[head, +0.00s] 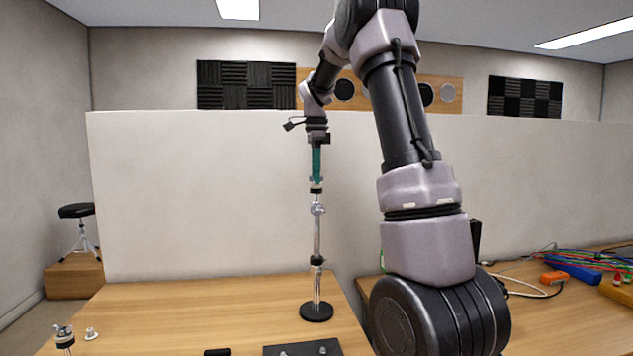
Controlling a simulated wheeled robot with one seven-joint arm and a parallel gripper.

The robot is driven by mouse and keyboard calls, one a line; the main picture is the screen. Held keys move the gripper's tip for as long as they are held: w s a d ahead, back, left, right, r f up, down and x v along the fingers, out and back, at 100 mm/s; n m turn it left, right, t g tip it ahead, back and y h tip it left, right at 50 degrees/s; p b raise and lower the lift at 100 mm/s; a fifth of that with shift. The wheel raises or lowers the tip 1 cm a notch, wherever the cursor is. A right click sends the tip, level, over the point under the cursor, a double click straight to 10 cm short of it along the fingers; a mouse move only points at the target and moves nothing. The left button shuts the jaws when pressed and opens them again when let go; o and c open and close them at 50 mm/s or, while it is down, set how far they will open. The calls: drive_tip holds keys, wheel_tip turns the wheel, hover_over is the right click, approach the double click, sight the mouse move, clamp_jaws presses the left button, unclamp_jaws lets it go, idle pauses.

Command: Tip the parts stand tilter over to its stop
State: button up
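The parts stand has a round black base (316,312) on the wooden table and an upright chrome rod (317,240) with black collars. Its tilter (317,208) is a chrome joint near the top, and the short part above it looks upright. My gripper (316,180) points straight down over the stand's top. A teal length shows between my wrist and the black cap at the top; it looks like my fingers, seen edge-on. I cannot tell whether they are apart, closed, or touching the stand.
A chrome fitting on a post (65,337) and a small silver part (91,333) are at the front left. A dark plate (300,348) lies at the front edge. A white partition (220,190) stands behind. Cables (590,262) clutter the right table. The left table is mostly clear.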

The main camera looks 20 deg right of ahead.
clamp_jaws()
drive_tip(key=shift+s+d+f+y, duration=0.1)
drive_tip(key=shift+s+d+y, duration=0.05)
drive_tip(key=shift+d+y, duration=0.7)
drive_tip(key=shift+s+d+f+t+y, duration=0.15)
drive_tip(key=shift+d+t+y, duration=0.15)
drive_tip(key=shift+d+y, duration=0.45)
drive_tip(key=shift+a, duration=0.1)
drive_tip(key=shift+s+d+f+t+y, duration=0.15)
drive_tip(key=shift+d+f+y, duration=0.2)
drive_tip(key=shift+d+y, duration=0.45)
drive_tip(key=shift+s+d+f+t+y, duration=0.15)
drive_tip(key=shift+d+f+y, duration=0.15)
drive_tip(key=shift+d+y, duration=0.45)
drive_tip(key=shift+a, duration=0.15)
